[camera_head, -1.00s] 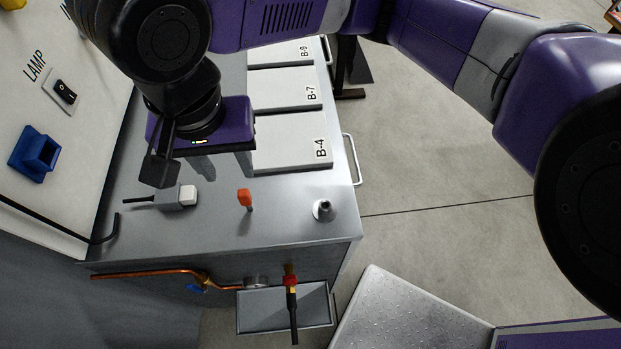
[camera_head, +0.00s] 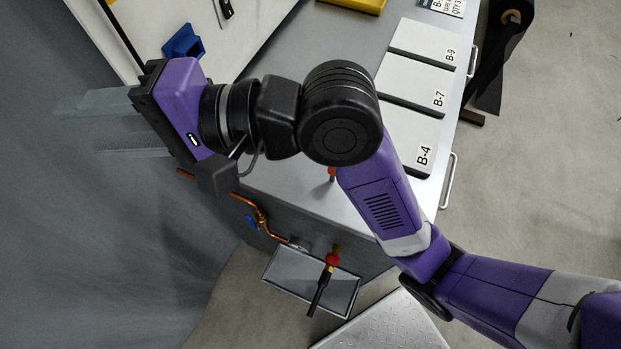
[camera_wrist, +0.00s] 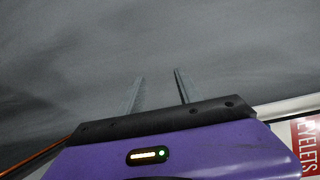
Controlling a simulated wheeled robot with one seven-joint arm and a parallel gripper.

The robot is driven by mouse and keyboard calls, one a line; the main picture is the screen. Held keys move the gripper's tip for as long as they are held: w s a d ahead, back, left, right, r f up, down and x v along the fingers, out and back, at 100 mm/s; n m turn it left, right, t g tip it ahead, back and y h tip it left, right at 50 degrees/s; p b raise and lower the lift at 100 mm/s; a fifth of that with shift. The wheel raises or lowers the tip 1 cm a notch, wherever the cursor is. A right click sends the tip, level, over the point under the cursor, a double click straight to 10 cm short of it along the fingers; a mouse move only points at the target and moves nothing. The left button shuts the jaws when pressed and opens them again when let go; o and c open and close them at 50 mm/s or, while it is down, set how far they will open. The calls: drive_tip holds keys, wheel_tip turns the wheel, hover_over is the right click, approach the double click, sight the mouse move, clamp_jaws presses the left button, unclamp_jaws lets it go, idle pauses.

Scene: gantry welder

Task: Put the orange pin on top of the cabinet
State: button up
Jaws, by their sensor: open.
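The orange pin (camera_head: 332,172) shows in the head view as a small bit of orange head and stem on the metal cabinet top (camera_head: 295,190). My arm hides most of it, so its exact seating cannot be told. My gripper (camera_head: 78,128) is out to the left of the cabinet, past its edge, pointing left in the picture. Its two grey fingers are apart with nothing between them. In the wrist view my gripper (camera_wrist: 158,76) also shows open and empty against a blurred grey background. The pin is not in the wrist view.
White panels marked B-4 (camera_head: 405,140), B-7 (camera_head: 412,80) and B-9 (camera_head: 425,42) lie on the cabinet top. A copper pipe (camera_head: 250,203), a grey tray (camera_head: 290,275) and a red-banded black torch (camera_head: 323,285) are at the front. A blue holder (camera_head: 183,43) is on the white panel.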

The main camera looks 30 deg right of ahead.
drive_tip(key=s+d+f+m+t+h, duration=0.25)
drive_tip(key=d+f+t+h, duration=0.2)
drive_tip(key=d+f, duration=0.3)
drive_tip(key=s+d+f+m+t+h, duration=0.2)
drive_tip(key=s+d+f+t+h, duration=0.1)
drive_tip(key=d+f+h, duration=0.4)
drive_tip(key=s+d+f+n+h, duration=0.1)
drive_tip(key=s+d+f+n, duration=0.1)
drive_tip(key=s+d+n, duration=0.2)
drive_tip(key=s+d+f+n+g+h, duration=0.1)
drive_tip(key=s+d+n, duration=0.3)
drive_tip(key=s, duration=0.6)
drive_tip(key=s+d+f+n+h, duration=0.1)
drive_tip(key=s+d+f+n, duration=0.3)
drive_tip(key=s, duration=0.3)
drive_tip(key=shift+s+d+g, duration=0.2)
drive_tip(key=shift+s+g, duration=0.05)
drive_tip(key=shift+g, duration=0.1)
drive_tip(key=shift+f, duration=0.1)
